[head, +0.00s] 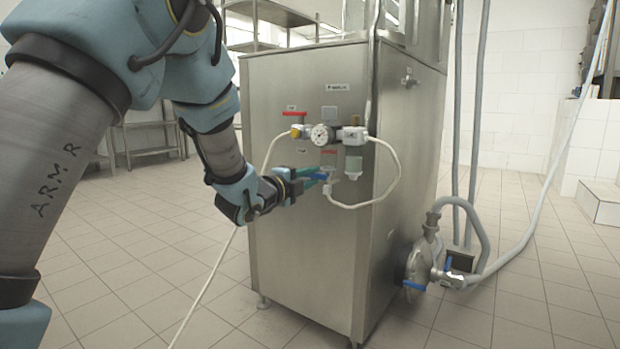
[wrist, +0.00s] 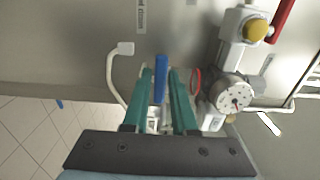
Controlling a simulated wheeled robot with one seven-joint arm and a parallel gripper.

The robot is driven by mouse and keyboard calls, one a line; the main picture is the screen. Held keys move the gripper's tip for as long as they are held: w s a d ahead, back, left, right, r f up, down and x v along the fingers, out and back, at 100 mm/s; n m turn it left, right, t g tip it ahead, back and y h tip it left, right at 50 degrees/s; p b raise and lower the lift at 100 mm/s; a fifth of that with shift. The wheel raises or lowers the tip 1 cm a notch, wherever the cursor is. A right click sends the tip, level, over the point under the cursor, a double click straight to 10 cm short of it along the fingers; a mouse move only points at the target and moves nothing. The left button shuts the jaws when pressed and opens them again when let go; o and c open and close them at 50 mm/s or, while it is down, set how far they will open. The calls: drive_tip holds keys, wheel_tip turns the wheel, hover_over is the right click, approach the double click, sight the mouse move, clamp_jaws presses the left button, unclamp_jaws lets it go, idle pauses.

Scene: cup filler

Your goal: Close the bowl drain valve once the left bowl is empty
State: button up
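My gripper (head: 322,176) is at the front of a steel cabinet (head: 300,250), below a pressure gauge. In the wrist view, its two green fingers (wrist: 160,72) stand either side of a blue lever (wrist: 160,80). Narrow gaps show beside the lever, so the fingers look open around it. In the head view the fingers largely cover this lever. A red-handled valve (head: 294,114) sits above it; its red handle (wrist: 283,16) also shows in the wrist view. I cannot make out the left bowl or its contents; the cabinet's top is cut off.
The round gauge (head: 322,135) and a white hose (head: 396,165) are close to my gripper. A pump (head: 418,262) with blue levers (head: 414,286) is at the cabinet's lower right, with grey hoses (head: 530,215). Tiled floor (head: 150,250) is clear at the left.

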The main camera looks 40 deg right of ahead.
drive_tip(key=o, duration=0.3)
drive_tip(key=p+v, duration=0.2)
drive_tip(key=v, duration=0.9)
idle(0.4)
